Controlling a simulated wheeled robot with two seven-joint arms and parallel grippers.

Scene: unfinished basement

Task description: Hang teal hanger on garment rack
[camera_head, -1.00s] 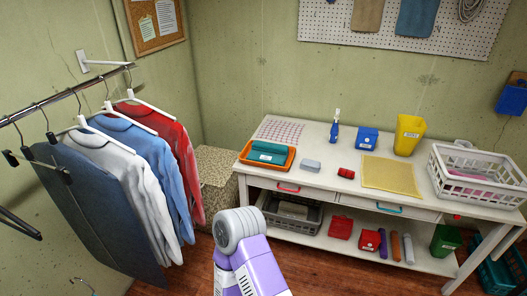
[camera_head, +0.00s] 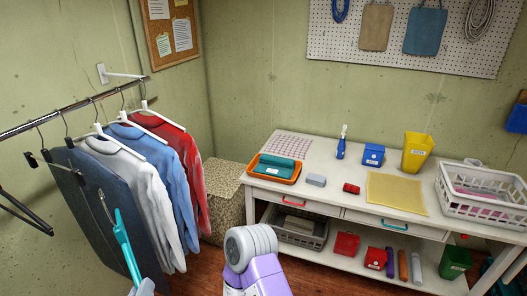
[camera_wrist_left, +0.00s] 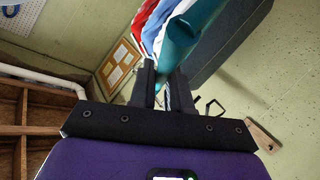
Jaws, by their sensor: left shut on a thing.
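The teal hanger (camera_head: 124,246) is in the lower left of the head view, its metal hook (camera_head: 105,207) pointing up in front of the dark garment. My left gripper (camera_head: 143,287) shows only at the bottom edge and is shut on the hanger. In the left wrist view the gripper (camera_wrist_left: 163,82) has the teal hanger (camera_wrist_left: 186,36) at its fingertips. The garment rack's metal rail (camera_head: 72,106) runs across the upper left, above the hanger hook; the hook is apart from it. My right gripper is not in view.
On the rail hang a dark garment (camera_head: 85,200), a white shirt (camera_head: 150,190), a blue shirt (camera_head: 172,178) and a red shirt (camera_head: 190,155). A black hanger (camera_head: 25,212) shows at the left edge. A white workbench (camera_head: 335,200) with boxes and baskets stands right.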

